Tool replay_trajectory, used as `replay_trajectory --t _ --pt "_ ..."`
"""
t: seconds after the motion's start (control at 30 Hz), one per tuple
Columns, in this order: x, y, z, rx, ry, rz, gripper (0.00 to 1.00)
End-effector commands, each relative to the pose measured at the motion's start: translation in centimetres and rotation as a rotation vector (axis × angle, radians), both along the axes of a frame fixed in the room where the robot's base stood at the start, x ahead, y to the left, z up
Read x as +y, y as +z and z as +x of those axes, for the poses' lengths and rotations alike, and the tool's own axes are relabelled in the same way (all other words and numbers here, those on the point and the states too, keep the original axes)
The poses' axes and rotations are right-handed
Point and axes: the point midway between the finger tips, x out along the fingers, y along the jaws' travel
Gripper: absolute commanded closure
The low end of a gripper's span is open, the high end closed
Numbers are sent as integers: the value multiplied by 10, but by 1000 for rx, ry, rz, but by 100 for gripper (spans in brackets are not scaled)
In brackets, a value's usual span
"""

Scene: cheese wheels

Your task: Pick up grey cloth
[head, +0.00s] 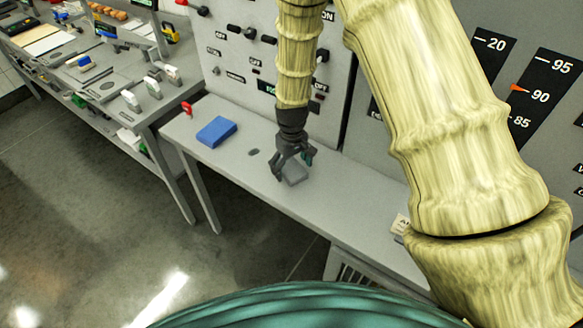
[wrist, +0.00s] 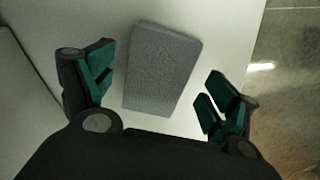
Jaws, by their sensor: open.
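The grey cloth (head: 294,173) is a folded block lying on the grey bench below my gripper. In the wrist view the grey cloth (wrist: 162,68) is a textured, slightly tilted rectangle between the two fingers, its lower end nearest the palm. My gripper (head: 292,172) points down at it, with its fingers on either side. In the wrist view my gripper (wrist: 155,92) is open, with green-padded fingers spread and visible gaps to the cloth on both sides. I cannot tell the exact height of the fingertips above the bench.
A blue folded cloth (head: 216,131) lies on the bench (head: 240,165) to the left, near a red item (head: 187,108). A control panel (head: 243,60) with knobs rises behind. A small label (head: 400,224) stands at right. A cluttered table (head: 105,75) is at upper left.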

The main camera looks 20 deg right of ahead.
Motion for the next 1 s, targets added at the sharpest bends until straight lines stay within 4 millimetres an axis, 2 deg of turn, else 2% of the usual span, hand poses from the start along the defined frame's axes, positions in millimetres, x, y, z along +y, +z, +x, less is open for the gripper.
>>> replay_trajectory --t 0.27,0.5,0.63,0.67,1.0 --pt "0 -5 3 3 0 0 12" --pt "0 -4 3 3 0 -1 56" --pt "0 -4 3 3 0 -1 58" --pt "0 -4 3 3 0 -1 61" --pt "0 -1 3 2 0 -1 62"
